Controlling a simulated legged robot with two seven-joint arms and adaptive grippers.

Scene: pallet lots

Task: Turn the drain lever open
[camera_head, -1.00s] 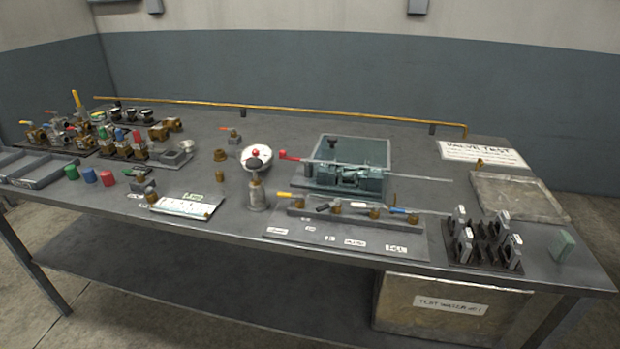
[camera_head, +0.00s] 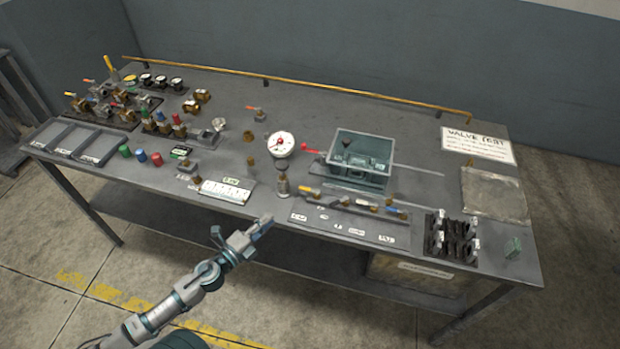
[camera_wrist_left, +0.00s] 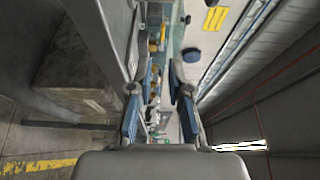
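A valve manifold (camera_head: 350,203) with a row of small coloured levers lies on the bench's front half, white labels in front of it. Its left lever is yellow (camera_head: 308,189) and one at its right end is blue (camera_head: 393,209). The labels are too small to read, so I cannot tell which lever is the drain lever. My left gripper (camera_head: 267,221) is in front of the bench edge, left of and apart from the manifold. In the left wrist view its fingers (camera_wrist_left: 161,75) are spread with nothing held between them. My right gripper is not in view.
A pressure gauge (camera_head: 281,144) stands upright left of the manifold. Behind the manifold is a teal open box (camera_head: 375,140) with a red-handled lever (camera_head: 311,149). Black racks (camera_head: 450,238) stand at the right. A white plate (camera_head: 226,190) lies near the front edge.

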